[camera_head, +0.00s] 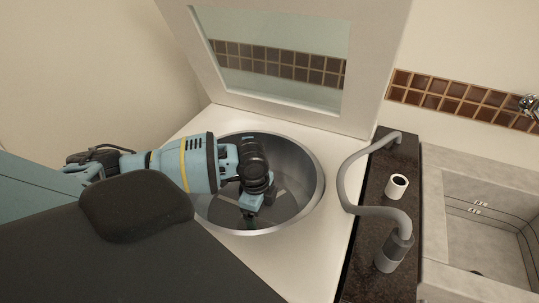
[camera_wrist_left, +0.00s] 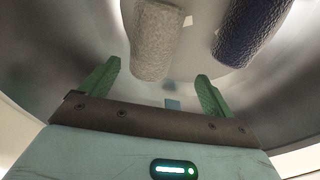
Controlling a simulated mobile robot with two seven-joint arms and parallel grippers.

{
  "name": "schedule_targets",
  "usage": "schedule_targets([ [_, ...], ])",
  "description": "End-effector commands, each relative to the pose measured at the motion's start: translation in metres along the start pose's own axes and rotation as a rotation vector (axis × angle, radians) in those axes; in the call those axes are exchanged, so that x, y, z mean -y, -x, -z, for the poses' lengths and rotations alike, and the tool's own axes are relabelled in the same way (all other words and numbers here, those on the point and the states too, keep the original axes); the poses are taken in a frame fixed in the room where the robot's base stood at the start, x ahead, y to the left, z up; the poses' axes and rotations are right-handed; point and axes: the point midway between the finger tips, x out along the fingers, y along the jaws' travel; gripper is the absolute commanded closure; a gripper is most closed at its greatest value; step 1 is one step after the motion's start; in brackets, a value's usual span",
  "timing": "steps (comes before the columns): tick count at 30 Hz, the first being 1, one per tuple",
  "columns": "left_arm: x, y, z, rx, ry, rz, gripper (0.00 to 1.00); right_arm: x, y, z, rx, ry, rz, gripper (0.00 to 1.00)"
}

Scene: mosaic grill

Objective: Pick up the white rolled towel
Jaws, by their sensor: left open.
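A pale, rough-textured roll, which looks like the white rolled towel (camera_wrist_left: 157,40), shows in the left wrist view. It lies ahead of my left gripper (camera_wrist_left: 153,88), roughly in line with the gap between the two green fingers and nearer the left one. The fingers are apart with nothing held between them. I cannot tell how far the towel is from the fingertips. In the head view my left gripper (camera_head: 250,212) reaches down into a round metal basin (camera_head: 313,170). The arm hides much of the basin, and the towel is not clearly visible there.
A dark blue roll (camera_wrist_left: 250,28) lies right of the pale one in the left wrist view. In the head view a curved grey pipe (camera_head: 349,178) stands right of the basin. A small white cylinder (camera_head: 396,187) stands on the dark counter strip. A windowed panel (camera_head: 270,100) rises behind.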

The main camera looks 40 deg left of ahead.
Motion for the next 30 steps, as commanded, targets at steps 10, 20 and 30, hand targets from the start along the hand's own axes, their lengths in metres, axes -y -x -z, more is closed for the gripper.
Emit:
schedule_targets([
  [10,-0.02,-0.011,-0.017,0.068,0.004,-0.076,0.12,0.009,0.004,-0.006,0.01,-0.021,0.001,1.0],
  [20,-0.021,-0.036,-0.017,0.065,0.003,-0.074,0.12,0.009,0.002,-0.009,0.016,-0.021,0.002,1.0],
  [30,-0.016,-0.068,-0.013,0.066,0.003,-0.075,0.12,0.01,0.001,-0.014,0.022,-0.023,0.003,1.0],
])
